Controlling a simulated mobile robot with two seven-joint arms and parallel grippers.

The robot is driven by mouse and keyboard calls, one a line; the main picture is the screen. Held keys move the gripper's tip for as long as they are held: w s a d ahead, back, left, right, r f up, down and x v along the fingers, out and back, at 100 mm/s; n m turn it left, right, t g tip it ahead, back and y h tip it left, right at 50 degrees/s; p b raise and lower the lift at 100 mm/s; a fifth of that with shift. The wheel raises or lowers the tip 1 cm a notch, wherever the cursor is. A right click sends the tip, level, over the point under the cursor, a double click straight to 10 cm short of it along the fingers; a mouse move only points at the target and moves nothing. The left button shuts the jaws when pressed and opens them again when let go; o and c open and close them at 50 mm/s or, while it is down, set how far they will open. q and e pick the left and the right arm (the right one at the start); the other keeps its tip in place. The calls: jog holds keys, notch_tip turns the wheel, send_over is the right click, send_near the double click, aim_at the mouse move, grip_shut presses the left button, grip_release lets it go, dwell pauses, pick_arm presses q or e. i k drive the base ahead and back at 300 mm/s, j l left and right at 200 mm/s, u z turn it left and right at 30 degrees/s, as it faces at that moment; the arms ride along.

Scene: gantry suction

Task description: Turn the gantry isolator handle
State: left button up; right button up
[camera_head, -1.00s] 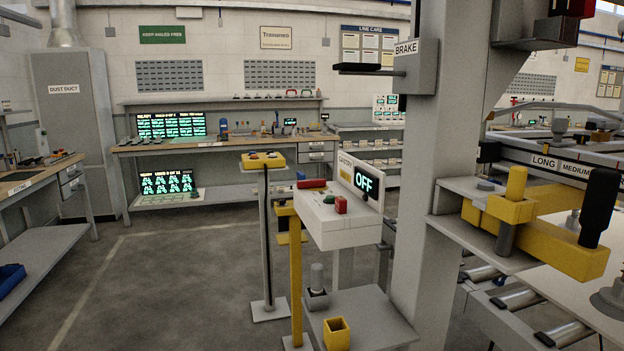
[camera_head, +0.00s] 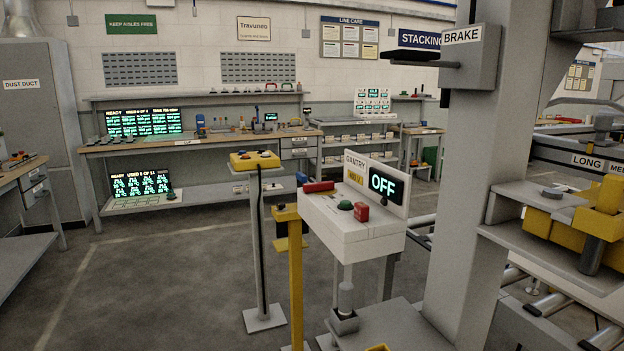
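The gantry console (camera_head: 345,238) is a white box on a stand, just right of the picture's middle. Its upright back panel carries a "GANTRY" label and a lit screen (camera_head: 384,186) reading "OFF". A red bar-shaped handle (camera_head: 318,187) lies near the panel's left end. A green button (camera_head: 345,205) and a red block (camera_head: 361,211) sit on the top, and a small dark knob (camera_head: 384,199) shows below the screen. I cannot read which part is marked as the isolator. Neither of my grippers is in view.
A yellow post (camera_head: 296,270) and a grey post with a yellow button box (camera_head: 254,160) stand left of the console. A thick grey column (camera_head: 465,180) with a "BRAKE" box stands to its right. Open floor (camera_head: 170,285) lies at the left; benches line the back wall.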

aim_at(326, 185)
jog(key=i+j, duration=0.2)
jog(key=j, duration=0.15)
jog(key=i+j, duration=0.2)
jog(key=j, duration=0.15)
jog(key=i+j+z, duration=0.1)
jog(key=i+j, duration=0.15)
jog(key=j, duration=0.15)
jog(key=i+j, duration=0.15)
jog(key=j, duration=0.2)
